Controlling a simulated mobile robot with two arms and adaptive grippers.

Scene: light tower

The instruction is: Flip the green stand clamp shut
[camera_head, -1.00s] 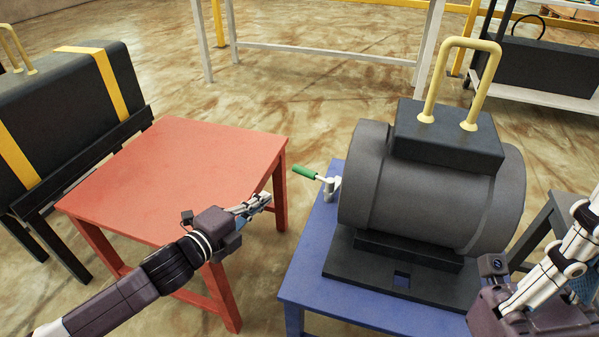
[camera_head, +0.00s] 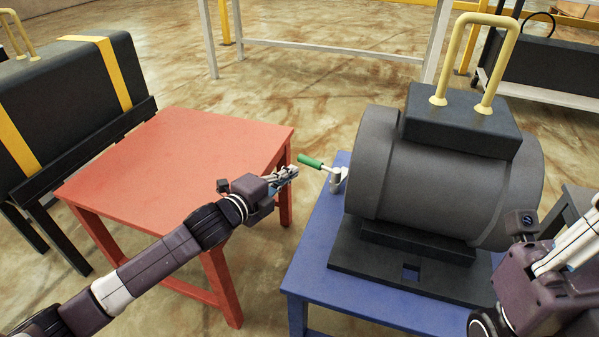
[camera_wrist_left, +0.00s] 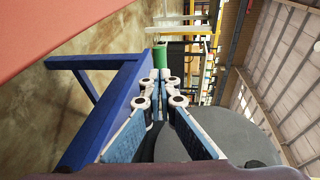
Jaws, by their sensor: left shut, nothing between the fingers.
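The green clamp handle (camera_head: 311,161) sits on a white metal clamp (camera_head: 337,178) at the left side of the blue stand (camera_head: 322,215). It sticks out to the left and tilts slightly up. My left gripper (camera_head: 293,173) is shut and empty, with its tips just left of and slightly below the handle in the head view. In the left wrist view, the closed fingertips (camera_wrist_left: 161,75) point at the green handle (camera_wrist_left: 160,54), which shows just beyond them. Contact cannot be made out. My right gripper (camera_head: 580,245) is partly cut off at the right edge.
A large dark grey cylinder (camera_head: 440,185) with a cream handle (camera_head: 476,45) rests on the blue stand, close right of the clamp. A bare red table (camera_head: 180,160) stands below and left of my left gripper. A black case (camera_head: 60,95) stands further left.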

